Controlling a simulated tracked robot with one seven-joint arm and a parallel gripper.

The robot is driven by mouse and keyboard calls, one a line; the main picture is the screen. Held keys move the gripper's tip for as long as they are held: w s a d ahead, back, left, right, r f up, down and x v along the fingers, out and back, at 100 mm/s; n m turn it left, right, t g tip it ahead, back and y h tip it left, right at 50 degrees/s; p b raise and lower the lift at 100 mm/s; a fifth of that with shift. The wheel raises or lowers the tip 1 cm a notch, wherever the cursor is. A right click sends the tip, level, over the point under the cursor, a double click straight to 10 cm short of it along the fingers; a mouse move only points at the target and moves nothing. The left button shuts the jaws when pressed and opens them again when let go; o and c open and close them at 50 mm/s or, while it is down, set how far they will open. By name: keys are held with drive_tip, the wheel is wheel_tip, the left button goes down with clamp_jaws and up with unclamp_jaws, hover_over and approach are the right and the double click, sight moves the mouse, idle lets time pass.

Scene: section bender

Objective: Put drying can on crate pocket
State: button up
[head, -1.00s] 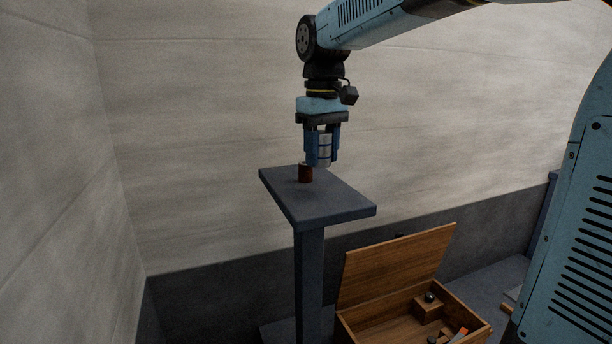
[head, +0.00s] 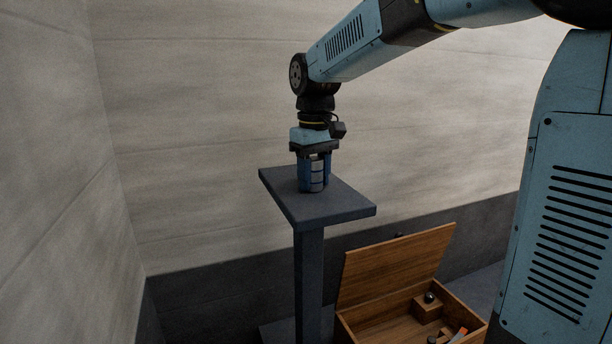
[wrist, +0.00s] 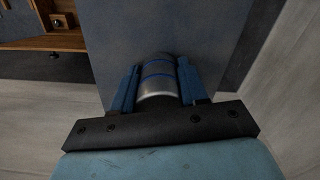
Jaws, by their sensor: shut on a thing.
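A silver can with blue bands (head: 318,176) is upright between the blue fingers of my gripper (head: 313,184), which is shut on it. The gripper points down over the grey stand top (head: 340,208), with the can's bottom at or very close to the surface; I cannot tell whether it touches. The wrist view also shows the can (wrist: 158,88) between the two fingers (wrist: 158,85). An open wooden crate (head: 372,333) stands lower right of the stand, its lid (head: 395,268) raised. I cannot make out which part is the pocket.
Inside the crate, a small wooden block (head: 427,311) carries a dark ball (head: 429,297), and an orange-tipped item (head: 460,333) lies near the right wall. The stand's post (head: 309,275) is beside the crate. A pale wall lies behind. The stand top's front right is bare.

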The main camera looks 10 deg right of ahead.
drive_tip(key=o, duration=1.1)
drive_tip(key=shift+o, duration=0.2)
